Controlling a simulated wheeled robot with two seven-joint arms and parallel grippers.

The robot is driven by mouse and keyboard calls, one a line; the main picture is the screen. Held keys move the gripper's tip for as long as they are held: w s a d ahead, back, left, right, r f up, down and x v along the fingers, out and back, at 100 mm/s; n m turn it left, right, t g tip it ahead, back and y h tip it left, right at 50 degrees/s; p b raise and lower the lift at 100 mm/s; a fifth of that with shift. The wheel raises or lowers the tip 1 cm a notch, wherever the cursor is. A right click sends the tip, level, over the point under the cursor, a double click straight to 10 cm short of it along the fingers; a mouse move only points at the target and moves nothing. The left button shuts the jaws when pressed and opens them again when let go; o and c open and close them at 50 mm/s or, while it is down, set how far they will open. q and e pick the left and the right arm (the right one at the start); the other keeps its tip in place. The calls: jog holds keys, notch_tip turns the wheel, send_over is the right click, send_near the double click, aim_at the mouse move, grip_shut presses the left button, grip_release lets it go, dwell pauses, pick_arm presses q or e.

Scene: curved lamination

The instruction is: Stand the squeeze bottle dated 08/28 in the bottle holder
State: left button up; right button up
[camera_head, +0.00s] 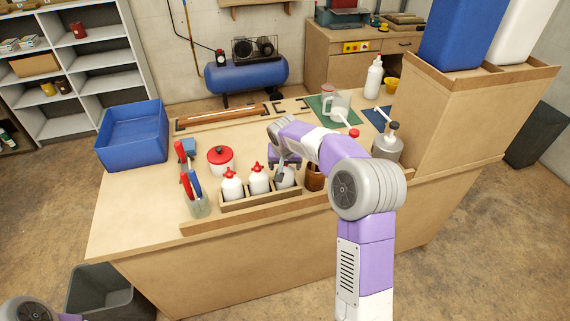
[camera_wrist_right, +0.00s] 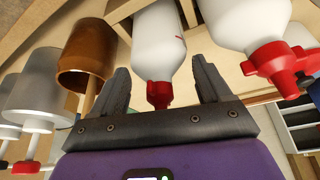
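The wooden bottle holder (camera_head: 262,199) stands near the table's front edge. White squeeze bottles with red caps stand in it: a left one (camera_head: 232,186), a middle one (camera_head: 259,181) and a right one (camera_head: 286,179), partly hidden by my gripper. No date is readable on any of them. My right gripper (camera_head: 284,160) is above the right end of the holder. In the right wrist view its fingers (camera_wrist_right: 163,78) are apart, on either side of a red-capped bottle (camera_wrist_right: 157,35), with gaps beside the cap. My left gripper is out of view.
A brown cup (camera_head: 314,180) stands just right of the holder; it also shows in the wrist view (camera_wrist_right: 88,48). A red-lidded pot (camera_head: 220,160), a jar of tools (camera_head: 196,204) and a blue bin (camera_head: 132,135) are left. A grey pump container (camera_head: 387,148) is right.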

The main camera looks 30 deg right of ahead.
jog(key=shift+o, duration=0.6)
jog(key=shift+r, duration=0.1)
jog(key=shift+r, duration=0.15)
jog(key=p+v, duration=0.2)
jog(key=v, duration=1)
jog(key=shift+a, duration=0.1)
